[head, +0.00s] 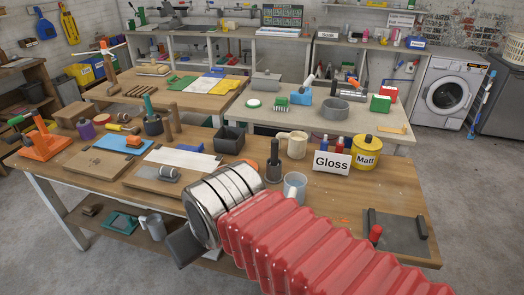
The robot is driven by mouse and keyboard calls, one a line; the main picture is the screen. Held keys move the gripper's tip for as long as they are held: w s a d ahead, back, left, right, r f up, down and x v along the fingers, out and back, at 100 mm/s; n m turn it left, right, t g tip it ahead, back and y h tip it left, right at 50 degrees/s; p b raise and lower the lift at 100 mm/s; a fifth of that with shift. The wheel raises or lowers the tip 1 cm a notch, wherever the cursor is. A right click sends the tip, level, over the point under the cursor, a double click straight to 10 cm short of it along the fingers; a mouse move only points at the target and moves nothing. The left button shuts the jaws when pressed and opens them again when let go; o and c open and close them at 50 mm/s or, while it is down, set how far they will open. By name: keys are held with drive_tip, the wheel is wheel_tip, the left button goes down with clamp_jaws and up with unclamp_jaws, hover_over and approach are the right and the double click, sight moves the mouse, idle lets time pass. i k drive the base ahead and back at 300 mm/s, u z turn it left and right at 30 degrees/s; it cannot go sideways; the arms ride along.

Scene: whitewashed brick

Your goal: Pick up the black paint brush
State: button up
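My arm reaches in from the lower right, with a red ribbed sleeve and a silver ringed wrist. Of my gripper (185,244) only a dark block shows, beyond the wrist at the front edge of the near workbench (330,205). Its fingertips and any gap between them cannot be made out. A dark upright thing with a narrow top and wider base (274,162) stands on this bench, behind my wrist. It may be the black paint brush, but I cannot tell for sure. My gripper is apart from it, lower and to the left.
Near the dark thing stand a clear cup (295,187), a cream mug (292,144), a Gloss sign (332,162), a yellow Matt pot (366,153) and an open dark box (229,139). A grey tray (396,228) lies at right. Bare wood lies between the cup and tray.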

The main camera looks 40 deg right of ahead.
sight(274, 150)
drive_tip(key=z, duration=0.3)
drive_tip(key=i, duration=1.05)
drive_tip(key=z, duration=0.45)
